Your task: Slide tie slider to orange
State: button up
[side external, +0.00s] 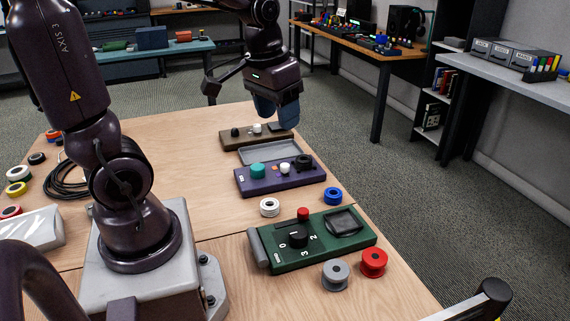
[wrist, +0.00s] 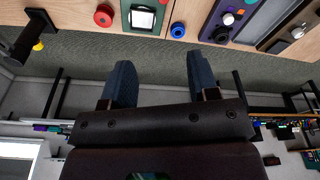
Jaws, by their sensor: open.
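The purple panel (side external: 262,184) lies on the wooden table. It carries a teal button, a white knob (side external: 285,168) with a small orange mark (side external: 274,167) beside it, and a black dial. In the wrist view, the purple panel (wrist: 207,33) is at the top right. No tie label is readable, so I cannot tell for certain which part is the tie slider. My gripper (side external: 277,112) has blue fingers. It is at the far end of the table by the brown panel (side external: 232,142), apart from the purple panel. In the wrist view, my gripper (wrist: 160,78) is open and empty.
A grey tray (side external: 270,151) lies between the purple and brown panels. Nearer is a green panel (side external: 320,251) with a dial, red button and dark screen. White (side external: 269,207), blue (side external: 333,195), grey (side external: 335,274) and red (side external: 373,262) spools stand around it. Black cable is coiled at left.

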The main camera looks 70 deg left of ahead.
jog(key=w+a+f+n+g, duration=0.2)
jog(key=w+a+f+n, duration=0.3)
jog(key=a, duration=0.5)
jog(key=n, duration=0.4)
send_over(285, 164)
notch_tip(285, 164, down, 9)
notch_tip(285, 164, down, 12)
jog(key=shift+d+f, duration=0.1)
jog(key=shift+f, duration=0.05)
grip_shut()
jog(key=shift+a, duration=2.1)
